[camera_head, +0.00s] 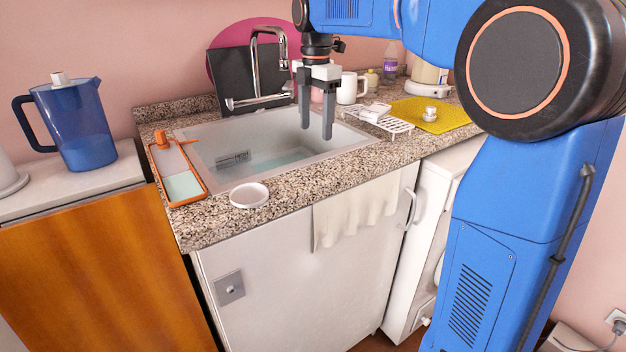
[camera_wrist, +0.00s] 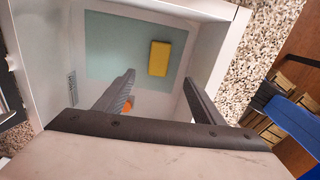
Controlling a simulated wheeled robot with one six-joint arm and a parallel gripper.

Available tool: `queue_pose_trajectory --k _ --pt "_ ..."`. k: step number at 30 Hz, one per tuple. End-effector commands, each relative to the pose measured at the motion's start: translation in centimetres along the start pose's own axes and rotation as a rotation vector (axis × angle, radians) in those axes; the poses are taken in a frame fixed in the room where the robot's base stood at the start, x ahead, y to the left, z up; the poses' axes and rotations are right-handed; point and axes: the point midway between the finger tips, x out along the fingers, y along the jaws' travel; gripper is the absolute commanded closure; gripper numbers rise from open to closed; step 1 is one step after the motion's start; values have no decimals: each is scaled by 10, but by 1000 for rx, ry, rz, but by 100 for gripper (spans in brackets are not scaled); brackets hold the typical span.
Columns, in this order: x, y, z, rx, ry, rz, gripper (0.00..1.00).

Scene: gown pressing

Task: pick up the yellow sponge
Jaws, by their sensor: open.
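The yellow sponge (camera_wrist: 159,58) lies in the sink, over a pale teal patch on its bottom, in the wrist view. The white sink (camera_head: 210,150) is set in the speckled worktop. In the head view the sponge does not show. My gripper (camera_head: 316,122) hangs pointing down above the right part of the sink, open and empty. In the wrist view its fingertips (camera_wrist: 160,77) are spread apart, with the sponge beyond them and nothing between them.
An orange-rimmed tray (camera_head: 184,187) and a white dish (camera_head: 249,195) lie left and front of the sink. The tap (camera_head: 255,70) rises behind it. A white rack (camera_head: 380,121) and yellow mat (camera_head: 445,118) stand right. A blue jug (camera_head: 78,125) is far left.

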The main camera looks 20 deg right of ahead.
Motion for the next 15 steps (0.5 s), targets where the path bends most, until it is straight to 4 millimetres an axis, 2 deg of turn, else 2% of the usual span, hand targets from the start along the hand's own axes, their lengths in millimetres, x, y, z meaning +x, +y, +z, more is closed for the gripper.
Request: queue_pose_trajectory --k 9,15 --pt "58 -1 0 2 1 -3 38" --pt "89 -1 0 2 1 -2 38"
